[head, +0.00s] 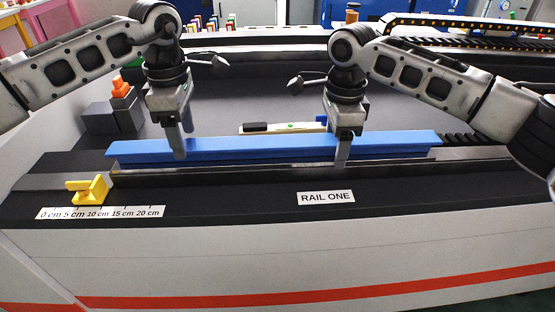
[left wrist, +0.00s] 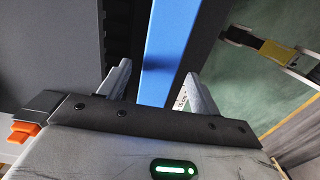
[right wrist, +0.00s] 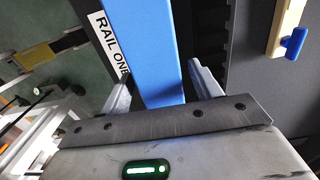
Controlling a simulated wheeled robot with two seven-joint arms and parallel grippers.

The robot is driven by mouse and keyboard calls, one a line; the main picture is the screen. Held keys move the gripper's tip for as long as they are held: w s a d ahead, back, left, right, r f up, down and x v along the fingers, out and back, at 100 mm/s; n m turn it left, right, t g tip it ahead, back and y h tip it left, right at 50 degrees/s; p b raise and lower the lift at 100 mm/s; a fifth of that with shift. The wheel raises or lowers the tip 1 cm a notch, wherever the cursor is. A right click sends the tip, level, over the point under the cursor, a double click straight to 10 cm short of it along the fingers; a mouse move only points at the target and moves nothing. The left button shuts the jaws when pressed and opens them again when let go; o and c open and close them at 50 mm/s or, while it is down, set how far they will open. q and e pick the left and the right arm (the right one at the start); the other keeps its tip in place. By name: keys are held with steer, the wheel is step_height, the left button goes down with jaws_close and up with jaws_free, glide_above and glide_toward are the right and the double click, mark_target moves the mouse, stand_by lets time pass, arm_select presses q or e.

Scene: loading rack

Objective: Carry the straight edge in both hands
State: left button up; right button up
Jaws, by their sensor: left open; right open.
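The straight edge (head: 270,146) is a long blue bar lying along the dark rail in the head view. My left gripper (head: 183,150) is at its left part, pointing down. In the left wrist view the blue bar (left wrist: 170,50) runs between the open fingers of my left gripper (left wrist: 155,88). My right gripper (head: 342,158) points down at the bar's right part. In the right wrist view the bar (right wrist: 145,50) lies between the open fingers of my right gripper (right wrist: 158,90). I cannot tell whether any finger touches the bar.
A yellow block (head: 88,190) sits at the left by a centimetre scale (head: 100,212). A "RAIL ONE" label (head: 326,197) is on the front ledge. A spirit level (head: 285,127) lies behind the bar. Grey blocks with orange pieces (head: 121,90) stand at the back left.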

arm_select(q)
step_height(320, 180, up, 7)
arm_select(e)
steer(key=shift+r, duration=0.2)
arm_select(q)
steer(key=shift+r, duration=0.2)
arm_select(e)
step_height(320, 180, up, 12)
steer(key=shift+f, duration=0.15)
steer(key=shift+f, duration=0.1)
stand_by(0.5)
